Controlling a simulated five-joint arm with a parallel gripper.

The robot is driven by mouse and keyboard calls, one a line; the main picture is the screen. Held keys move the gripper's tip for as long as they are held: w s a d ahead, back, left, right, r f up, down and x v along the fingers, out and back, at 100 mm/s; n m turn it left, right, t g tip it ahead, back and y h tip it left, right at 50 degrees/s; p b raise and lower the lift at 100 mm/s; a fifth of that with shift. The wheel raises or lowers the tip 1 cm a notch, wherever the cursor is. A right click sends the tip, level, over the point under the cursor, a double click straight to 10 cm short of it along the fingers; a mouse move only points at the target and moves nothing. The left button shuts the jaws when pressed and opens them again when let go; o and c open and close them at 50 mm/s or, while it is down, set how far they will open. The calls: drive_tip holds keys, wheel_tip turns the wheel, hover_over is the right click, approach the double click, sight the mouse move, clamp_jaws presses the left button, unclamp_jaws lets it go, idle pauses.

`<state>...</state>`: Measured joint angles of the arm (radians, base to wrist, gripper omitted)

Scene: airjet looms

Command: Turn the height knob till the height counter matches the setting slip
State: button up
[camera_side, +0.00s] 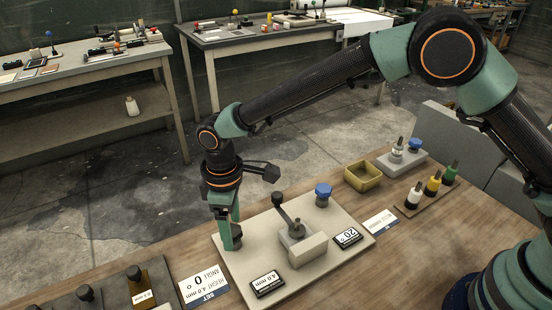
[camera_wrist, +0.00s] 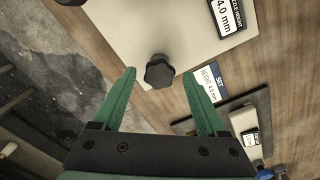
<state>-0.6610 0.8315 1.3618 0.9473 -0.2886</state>
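The dark, lobed height knob (camera_wrist: 159,72) sits near the edge of the pale plate (camera_wrist: 190,30) in the wrist view. My gripper (camera_wrist: 159,75) is open, its green fingertips either side of the knob with a gap showing on each side.
On the plate (camera_side: 240,265) stand a lever on a block (camera_side: 297,240), a blue knob (camera_side: 323,194) and a second counter (camera_side: 347,236) reading about 20°. A yellow bin (camera_side: 362,177), capped bottles (camera_side: 433,184) and a dark tray (camera_side: 110,292) of gauges stand around it.

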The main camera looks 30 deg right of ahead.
drive_tip(key=shift+r, duration=3)
